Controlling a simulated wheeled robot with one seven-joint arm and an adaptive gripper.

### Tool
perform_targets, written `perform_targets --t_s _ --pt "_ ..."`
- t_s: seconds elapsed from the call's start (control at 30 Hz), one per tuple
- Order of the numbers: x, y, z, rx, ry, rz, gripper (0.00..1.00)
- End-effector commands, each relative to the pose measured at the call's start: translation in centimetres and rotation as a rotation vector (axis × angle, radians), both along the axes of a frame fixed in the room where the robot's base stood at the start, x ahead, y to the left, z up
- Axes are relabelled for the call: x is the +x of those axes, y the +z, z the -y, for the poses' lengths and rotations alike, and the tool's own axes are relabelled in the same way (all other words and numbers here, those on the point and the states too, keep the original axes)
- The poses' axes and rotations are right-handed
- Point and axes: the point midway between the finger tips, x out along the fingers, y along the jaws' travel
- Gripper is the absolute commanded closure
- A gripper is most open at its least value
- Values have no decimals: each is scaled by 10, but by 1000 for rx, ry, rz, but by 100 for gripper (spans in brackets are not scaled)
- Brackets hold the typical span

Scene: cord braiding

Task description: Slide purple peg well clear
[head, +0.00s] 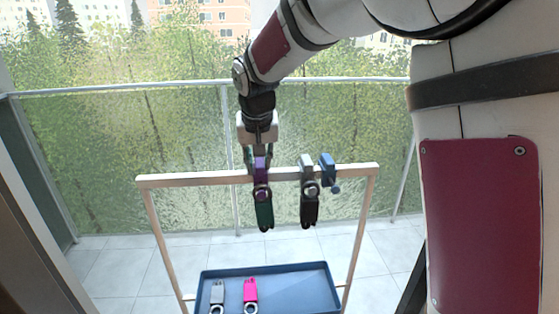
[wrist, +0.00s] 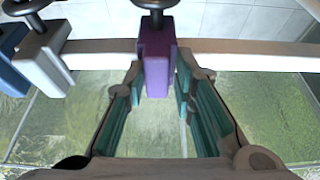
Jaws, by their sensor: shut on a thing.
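The purple peg (head: 260,166) sits on the top rail of a wooden frame, with a ring and a dark green piece (head: 264,214) hanging below it. My gripper (head: 257,157) comes down from above and is shut on the purple peg. In the wrist view the purple peg (wrist: 156,72) stands between the teal-padded fingers of my gripper (wrist: 158,85). The peg's lower part and the hanging piece are mostly out of the wrist view.
A grey peg (head: 306,164) with a black hanging piece (head: 309,212) and a blue peg (head: 327,168) sit on the rail (head: 215,179) to the right. Below is a blue tray (head: 300,283) with a grey and a pink item. Rail left of the purple peg is clear.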

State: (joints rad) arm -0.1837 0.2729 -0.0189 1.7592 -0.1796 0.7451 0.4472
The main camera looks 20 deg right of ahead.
Motion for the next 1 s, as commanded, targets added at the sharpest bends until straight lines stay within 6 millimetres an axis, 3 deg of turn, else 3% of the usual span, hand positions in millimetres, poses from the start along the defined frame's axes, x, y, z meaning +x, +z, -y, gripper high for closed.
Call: perform_targets --t_s 0.03,0.2,0.4,0.6,0.93,0.97,1.0 --pt "3 -1 -17 -2 13 1 100" --pt "10 -1 -57 -2 11 1 100" --pt "15 0 -89 -2 8 1 100" --pt "18 0 -102 -1 5 2 100" --pt "18 0 -103 -1 5 1 100" --pt "18 0 -103 -1 5 1 74" --pt "18 0 -103 -1 4 1 65"
